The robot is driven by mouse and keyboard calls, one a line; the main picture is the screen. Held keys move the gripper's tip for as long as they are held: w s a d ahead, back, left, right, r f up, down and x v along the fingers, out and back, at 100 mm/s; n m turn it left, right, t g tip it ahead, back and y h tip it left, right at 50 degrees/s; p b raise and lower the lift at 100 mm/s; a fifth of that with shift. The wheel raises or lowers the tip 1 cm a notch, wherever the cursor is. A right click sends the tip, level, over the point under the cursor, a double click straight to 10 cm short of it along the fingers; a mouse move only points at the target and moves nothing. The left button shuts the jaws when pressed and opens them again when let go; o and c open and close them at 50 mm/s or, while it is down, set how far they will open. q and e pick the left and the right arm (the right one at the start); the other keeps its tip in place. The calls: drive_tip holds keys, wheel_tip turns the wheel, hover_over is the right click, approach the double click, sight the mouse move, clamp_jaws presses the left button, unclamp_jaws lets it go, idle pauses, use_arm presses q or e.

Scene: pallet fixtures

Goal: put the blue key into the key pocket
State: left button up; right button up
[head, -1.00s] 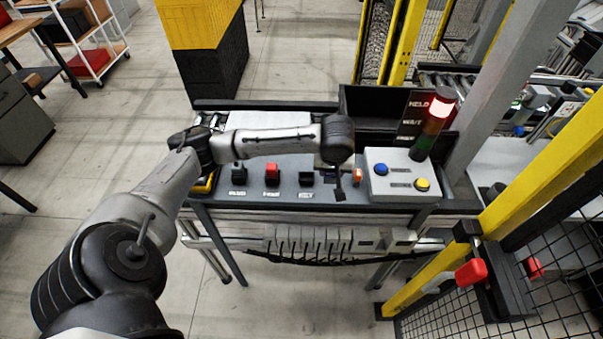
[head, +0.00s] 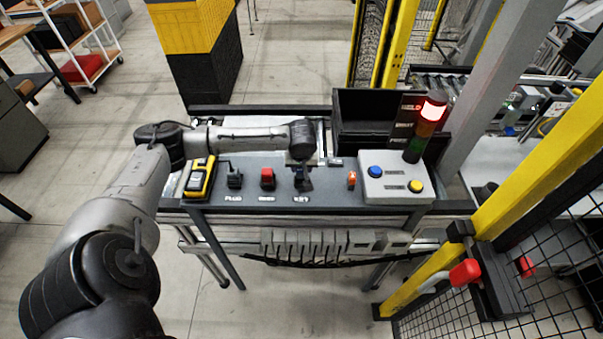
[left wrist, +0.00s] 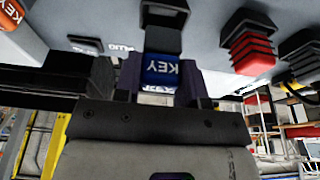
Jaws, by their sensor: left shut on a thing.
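The blue key (left wrist: 160,70), marked KEY, is between the fingers of my left gripper (left wrist: 160,82) in the left wrist view. The gripper is shut on it. The key pocket (left wrist: 163,38), a dark open box, shows in the left wrist view just beyond the key. The key looks outside its mouth; I cannot tell whether they touch. My right gripper is not in view.
An orange key (head: 351,180) and a button box (head: 391,190) are on the right. A black bin (head: 365,110) stands behind.

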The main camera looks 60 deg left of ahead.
sight(302, 174)
use_arm(q)
drive_tip(key=shift+f, duration=2.05)
drive_tip(key=shift+f, duration=0.1)
drive_tip(key=o, duration=0.9)
